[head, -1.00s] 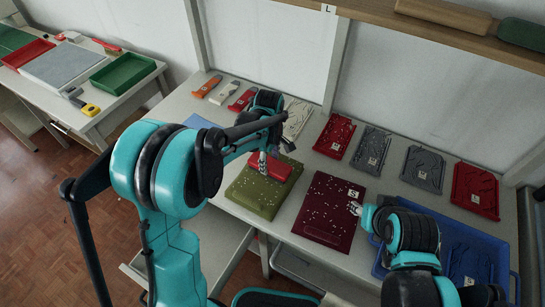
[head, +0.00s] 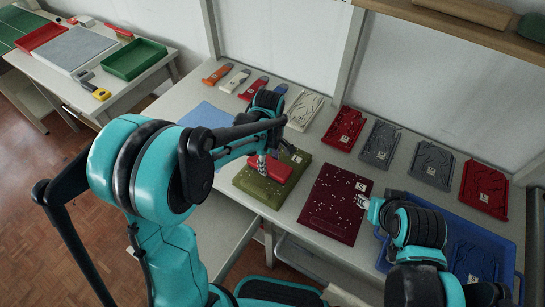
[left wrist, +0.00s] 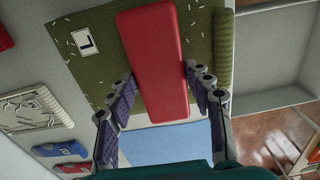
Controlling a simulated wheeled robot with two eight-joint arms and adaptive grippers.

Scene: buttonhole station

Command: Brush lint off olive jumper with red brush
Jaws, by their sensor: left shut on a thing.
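My left gripper (head: 262,163) is shut on the red brush (head: 276,171). The brush is over the olive jumper (head: 256,188) and looks to be at its surface; exact contact cannot be told. In the left wrist view the brush (left wrist: 155,50) lies between the two fingers (left wrist: 158,85). The olive jumper (left wrist: 85,70) there shows several white lint bits beside the brush and a white tag marked L. The brush hides the jumper's middle. My right gripper (head: 362,201) is beside the right edge of the maroon jumper; its fingers are too small to judge.
A lint-specked maroon jumper (head: 322,222) lies right of the olive one. Folded red (head: 344,129) and grey (head: 380,143) garments line the back. A blue tray (head: 508,258) is at right, a blue mat (head: 207,116) at left. Several brushes (head: 236,80) lie behind.

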